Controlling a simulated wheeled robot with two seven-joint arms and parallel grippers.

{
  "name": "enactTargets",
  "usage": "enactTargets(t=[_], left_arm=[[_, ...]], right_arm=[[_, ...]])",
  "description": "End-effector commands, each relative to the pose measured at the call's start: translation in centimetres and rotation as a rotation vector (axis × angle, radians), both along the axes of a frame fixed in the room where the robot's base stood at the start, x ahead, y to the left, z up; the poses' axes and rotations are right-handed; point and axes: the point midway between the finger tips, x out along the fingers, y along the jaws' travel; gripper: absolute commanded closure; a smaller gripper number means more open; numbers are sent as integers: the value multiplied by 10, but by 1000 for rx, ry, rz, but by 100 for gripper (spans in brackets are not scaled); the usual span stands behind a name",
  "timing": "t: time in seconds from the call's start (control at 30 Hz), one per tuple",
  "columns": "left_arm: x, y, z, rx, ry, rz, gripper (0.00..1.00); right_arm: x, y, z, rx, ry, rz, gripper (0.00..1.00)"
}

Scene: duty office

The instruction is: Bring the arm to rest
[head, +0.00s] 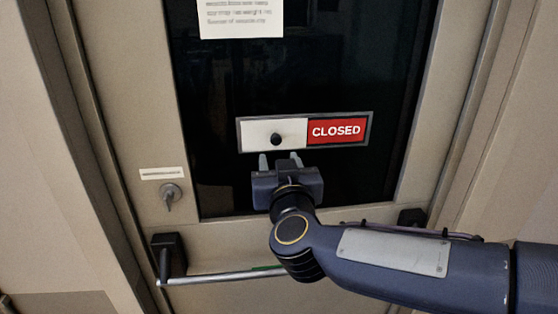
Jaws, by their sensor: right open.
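My right arm (400,262) comes in from the right side of the head view. Its gripper (280,160) is open and empty. The two fingers point up, just below the lower edge of a sliding sign (339,130) on the door's dark window. The sign shows a red panel reading CLOSED on the right and a white cover with a black knob (276,139) on the left. The knob sits above the fingertips, apart from them in the picture. My left gripper is not in view.
A push bar (215,279) crosses the door (143,110) below the window, partly hidden by my arm. A lock with a key (171,194) is at the left under a small label (162,173). A paper notice (241,17) is on the window at the top.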

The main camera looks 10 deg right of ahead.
Motion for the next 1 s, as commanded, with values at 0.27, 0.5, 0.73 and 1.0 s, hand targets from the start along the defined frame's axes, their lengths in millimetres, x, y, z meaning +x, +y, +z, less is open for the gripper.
enactTargets(t=[0.27, 0.5, 0.73, 1.0], left_arm=[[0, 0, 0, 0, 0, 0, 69], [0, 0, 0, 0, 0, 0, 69], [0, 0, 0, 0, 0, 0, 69], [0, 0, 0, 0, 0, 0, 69]], right_arm=[[-6, -18, 2, 61, 10, 88, 56], [-74, -70, -47, 200, 266, 348, 56], [-186, -121, -151, 289, 758, 305, 56], [-261, -150, -209, 352, 1062, 140, 56]])
